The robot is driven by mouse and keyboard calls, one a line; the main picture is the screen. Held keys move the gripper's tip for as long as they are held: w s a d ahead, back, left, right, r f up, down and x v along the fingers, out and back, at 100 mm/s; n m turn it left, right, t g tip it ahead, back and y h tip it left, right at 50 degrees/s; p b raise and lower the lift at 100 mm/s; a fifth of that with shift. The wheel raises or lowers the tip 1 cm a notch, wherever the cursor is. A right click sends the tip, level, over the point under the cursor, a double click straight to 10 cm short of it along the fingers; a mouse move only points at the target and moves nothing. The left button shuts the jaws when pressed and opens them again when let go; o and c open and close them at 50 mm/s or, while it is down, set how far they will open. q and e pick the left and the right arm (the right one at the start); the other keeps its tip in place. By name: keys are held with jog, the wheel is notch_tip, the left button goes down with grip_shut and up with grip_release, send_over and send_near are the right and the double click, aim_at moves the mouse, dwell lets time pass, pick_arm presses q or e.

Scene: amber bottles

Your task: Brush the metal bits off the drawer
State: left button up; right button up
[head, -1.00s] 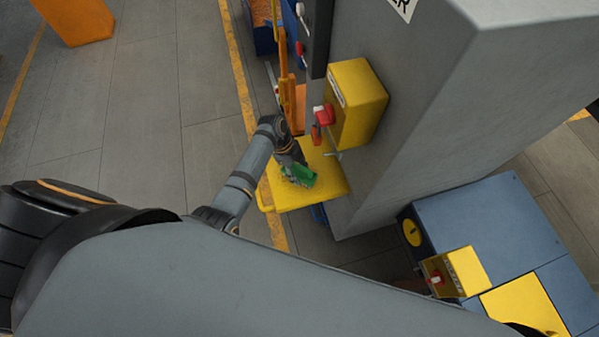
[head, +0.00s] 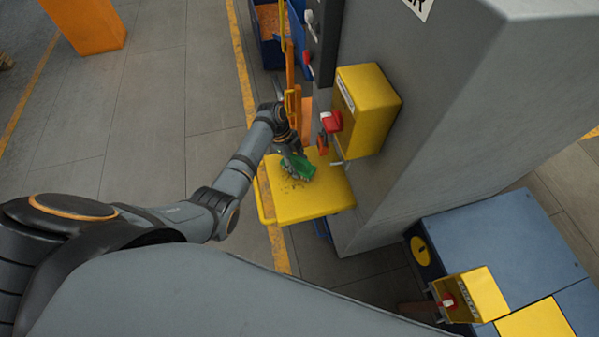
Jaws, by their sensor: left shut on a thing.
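The yellow drawer (head: 318,203) sticks out low beside the grey pillar, in the middle of the head view. Small dark metal bits (head: 289,186) lie on its top, left of the middle. My left gripper (head: 292,157) is over the far part of the drawer, shut on a green brush (head: 302,168). The brush is low over the drawer's surface, just beyond the bits; I cannot tell whether it touches. The fingertips are small and partly hidden by the brush. My right gripper is not in view.
A yellow box (head: 371,108) with a red knob (head: 332,121) is on the pillar (head: 460,110), right above the drawer. Orange upright parts (head: 291,100) stand behind the gripper. A blue bin (head: 270,35) is farther back.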

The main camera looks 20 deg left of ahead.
pick_arm(q)
jog(key=shift+w+a+f+b, duration=0.25)
jog(key=shift+w+a+b, duration=0.6)
jog(key=shift+w+b, duration=0.3)
jog(key=shift+w+a+r+b, duration=0.25)
jog(key=shift+w+a+b, duration=0.1)
jog(key=shift+w, duration=0.15)
jog(key=shift+s+a+r+p, duration=0.1)
jog(key=shift+s+a+p, duration=0.15)
jog(key=shift+a+p, duration=0.15)
jog(key=shift+s+a, duration=0.2)
jog(key=shift+a, duration=0.05)
jog(key=shift+s+a+f, duration=0.15)
jog(key=shift+s+f, duration=0.05)
jog(key=s+p, duration=0.1)
jog(key=p, duration=0.1)
jog(key=s+d+p, duration=0.1)
jog(key=p, duration=0.1)
jog(key=shift+s+d+r, duration=0.15)
jog(key=shift+d+r, duration=0.1)
jog(key=shift+r, duration=0.05)
jog(key=shift+s+d+f+p, duration=0.1)
jog(key=shift+s+d+p, duration=0.2)
jog(key=shift+s+p, duration=0.15)
jog(key=shift+f, duration=0.15)
